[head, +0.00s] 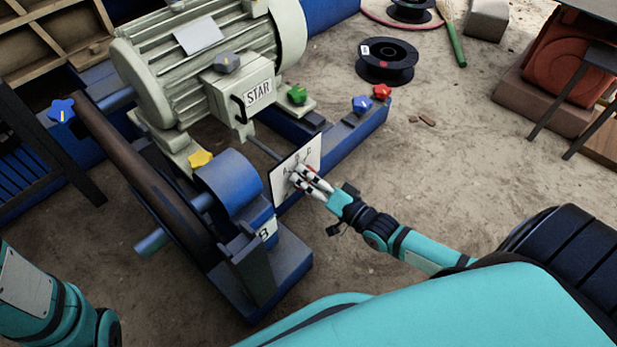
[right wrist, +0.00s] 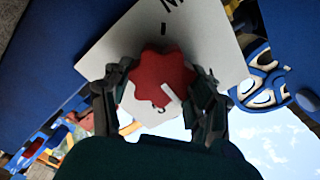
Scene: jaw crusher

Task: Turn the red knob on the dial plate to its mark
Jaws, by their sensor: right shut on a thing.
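The white dial plate (head: 284,182) with black letters stands upright at the front of the blue machine frame. My right gripper (head: 303,174) is at the plate, its fingers on the red knob, which is mostly hidden in the head view. In the right wrist view the red knob (right wrist: 161,76) is lobed, with a white pointer line toward the lower right. My right gripper (right wrist: 160,92) has a finger on each side of it and is shut on it. A black tick and part of a letter show on the dial plate (right wrist: 120,40) above the knob. My left gripper is not in view.
A grey motor (head: 165,75) sits behind the plate, with a dark belt (head: 140,170) at left. Sandy floor at right is mostly open; a black spool (head: 386,62) lies there.

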